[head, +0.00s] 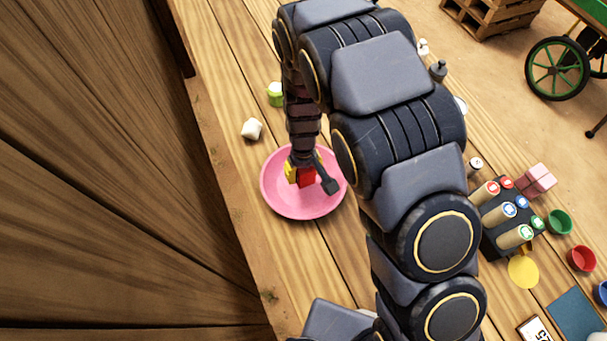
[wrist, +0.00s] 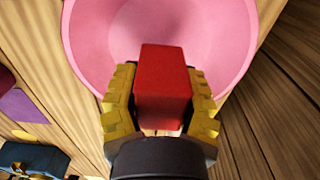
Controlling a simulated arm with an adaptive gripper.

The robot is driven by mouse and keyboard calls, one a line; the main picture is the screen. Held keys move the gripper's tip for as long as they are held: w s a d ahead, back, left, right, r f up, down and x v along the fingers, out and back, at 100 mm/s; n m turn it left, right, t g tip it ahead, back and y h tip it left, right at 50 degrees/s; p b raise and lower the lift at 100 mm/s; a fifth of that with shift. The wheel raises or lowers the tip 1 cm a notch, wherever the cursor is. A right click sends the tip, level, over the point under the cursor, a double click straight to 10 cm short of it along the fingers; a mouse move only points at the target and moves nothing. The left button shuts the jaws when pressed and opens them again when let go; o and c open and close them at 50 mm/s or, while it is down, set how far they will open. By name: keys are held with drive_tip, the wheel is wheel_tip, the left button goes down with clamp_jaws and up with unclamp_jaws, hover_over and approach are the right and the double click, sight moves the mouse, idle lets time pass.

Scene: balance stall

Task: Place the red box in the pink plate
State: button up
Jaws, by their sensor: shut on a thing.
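The red box (head: 307,177) is between the fingers of my gripper (head: 303,174), over the pink plate (head: 282,205) in the head view. In the wrist view the red box (wrist: 162,82) sits between the two yellow fingers of my gripper (wrist: 161,110), which is shut on it. The pink plate (wrist: 92,40) lies beyond and around the box in that view. I cannot tell whether the box touches the plate's bottom. My arm hides part of the plate's upper right side in the head view.
To the right are a dark rack with rolls (head: 510,238), pink blocks (head: 536,180), a green cup (head: 559,222) and a red cup (head: 581,258). A wooden wall (head: 110,170) runs along the left.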

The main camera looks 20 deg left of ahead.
sight(304, 179)
drive_tip(key=shift+f, duration=1.45)
drive_tip(key=shift+f, duration=0.15)
drive_tip(key=o, duration=1)
drive_tip(key=shift+o, duration=0.2)
wheel_tip(304, 179, up, 12)
drive_tip(key=shift+f, duration=0.15)
drive_tip(key=shift+r, duration=0.35)
